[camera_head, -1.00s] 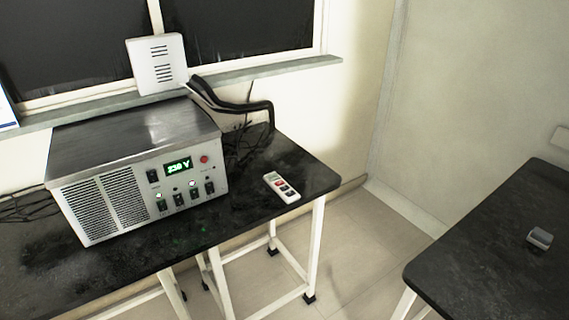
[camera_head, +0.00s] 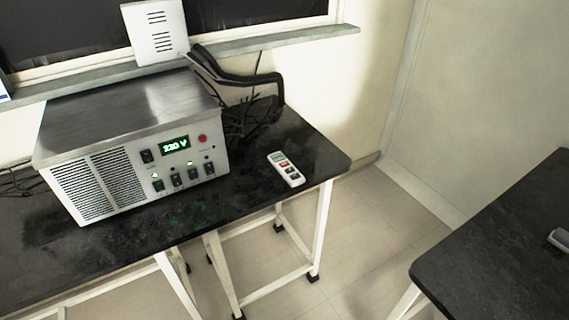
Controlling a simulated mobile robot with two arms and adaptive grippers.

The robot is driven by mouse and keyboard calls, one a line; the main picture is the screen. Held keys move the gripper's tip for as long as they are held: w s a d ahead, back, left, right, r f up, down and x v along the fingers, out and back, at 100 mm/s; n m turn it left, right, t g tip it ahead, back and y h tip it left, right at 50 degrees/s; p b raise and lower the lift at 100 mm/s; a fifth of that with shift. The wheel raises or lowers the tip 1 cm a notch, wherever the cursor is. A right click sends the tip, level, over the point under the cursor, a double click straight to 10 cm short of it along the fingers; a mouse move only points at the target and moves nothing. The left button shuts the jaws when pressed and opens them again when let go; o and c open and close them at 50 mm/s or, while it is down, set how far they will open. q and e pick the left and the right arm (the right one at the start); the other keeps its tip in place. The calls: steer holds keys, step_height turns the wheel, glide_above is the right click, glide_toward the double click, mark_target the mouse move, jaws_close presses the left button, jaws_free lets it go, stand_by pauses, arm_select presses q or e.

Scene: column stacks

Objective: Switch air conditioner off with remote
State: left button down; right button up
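A white remote (camera_head: 286,169) with a small grey display and red and dark buttons lies flat on the black tabletop, near the table's right end. No air conditioner can be made out for certain in this view. Neither of my grippers shows in the head view.
Dark cables (camera_head: 245,115) lie behind. A white vented box (camera_head: 155,32) stands at the window sill. Another black table (camera_head: 500,240) is at right, with open floor between.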

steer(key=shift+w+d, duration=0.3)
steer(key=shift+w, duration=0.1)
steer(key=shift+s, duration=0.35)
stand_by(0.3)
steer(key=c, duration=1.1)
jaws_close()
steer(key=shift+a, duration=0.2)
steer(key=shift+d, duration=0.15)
